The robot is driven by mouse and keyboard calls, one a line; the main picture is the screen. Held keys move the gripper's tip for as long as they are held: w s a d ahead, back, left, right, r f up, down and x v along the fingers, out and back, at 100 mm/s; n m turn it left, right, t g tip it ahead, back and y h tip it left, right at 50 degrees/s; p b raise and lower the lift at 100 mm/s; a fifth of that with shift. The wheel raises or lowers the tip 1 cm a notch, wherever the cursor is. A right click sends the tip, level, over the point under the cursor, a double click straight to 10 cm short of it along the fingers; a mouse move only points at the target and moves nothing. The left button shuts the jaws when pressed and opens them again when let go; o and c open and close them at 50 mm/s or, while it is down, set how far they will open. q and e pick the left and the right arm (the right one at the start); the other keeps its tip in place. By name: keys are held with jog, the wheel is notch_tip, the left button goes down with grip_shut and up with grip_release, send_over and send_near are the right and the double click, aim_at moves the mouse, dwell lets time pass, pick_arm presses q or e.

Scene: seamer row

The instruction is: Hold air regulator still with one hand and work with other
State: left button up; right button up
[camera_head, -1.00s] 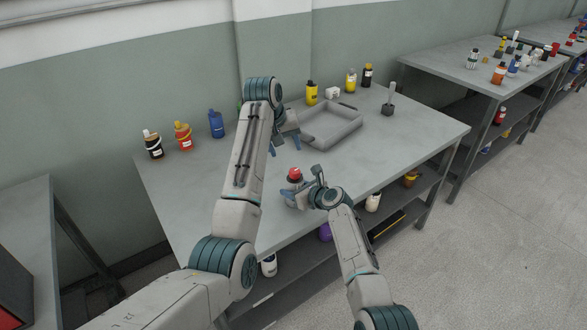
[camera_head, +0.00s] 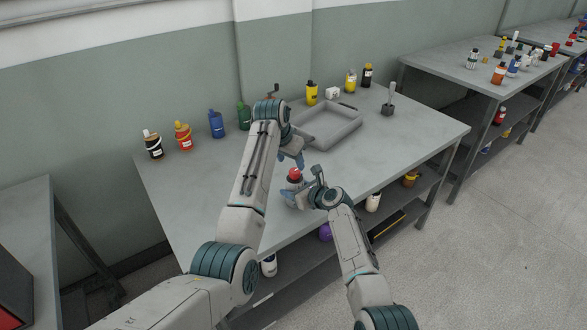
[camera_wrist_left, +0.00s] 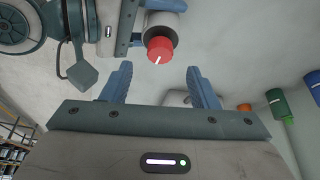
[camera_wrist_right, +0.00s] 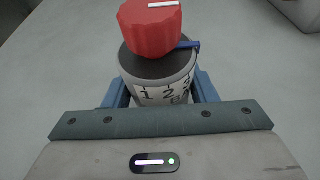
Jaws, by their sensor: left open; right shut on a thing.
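The air regulator is a light grey cylinder with printed numbers, a dark top and a red knob with a white mark. In the right wrist view, the air regulator (camera_wrist_right: 160,84) is between the blue fingers of my right gripper (camera_wrist_right: 163,92), which is shut on its body. In the head view its red knob (camera_head: 294,174) shows above the right gripper (camera_head: 298,196). My left gripper (camera_head: 292,162) is open and empty, just above and behind the knob. In the left wrist view the knob (camera_wrist_left: 160,49) lies beyond the open left fingers (camera_wrist_left: 160,85), apart from them.
A grey tray (camera_head: 357,132) lies behind the grippers. A dark holder (camera_head: 388,108) stands at right. The table's front left is clear.

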aim_at(294, 171)
pick_arm(q)
jog(key=shift+x, duration=2.65)
jog(key=shift+w, duration=0.1)
jog(key=c, duration=1)
jog(key=shift+a+m, duration=0.1)
jog(key=shift+m, duration=0.2)
jog(key=m+g+h, duration=0.1)
jog(key=m, duration=0.3)
jog(key=shift+w+a+m, duration=0.1)
jog(key=shift+w+m, duration=0.05)
jog(key=shift+m, duration=0.25)
jog(key=m+g+h, duration=0.1)
jog(key=m+g, duration=0.1)
jog(key=m, duration=0.2)
jog(key=shift+w, duration=0.15)
jog(key=shift+m, duration=0.6)
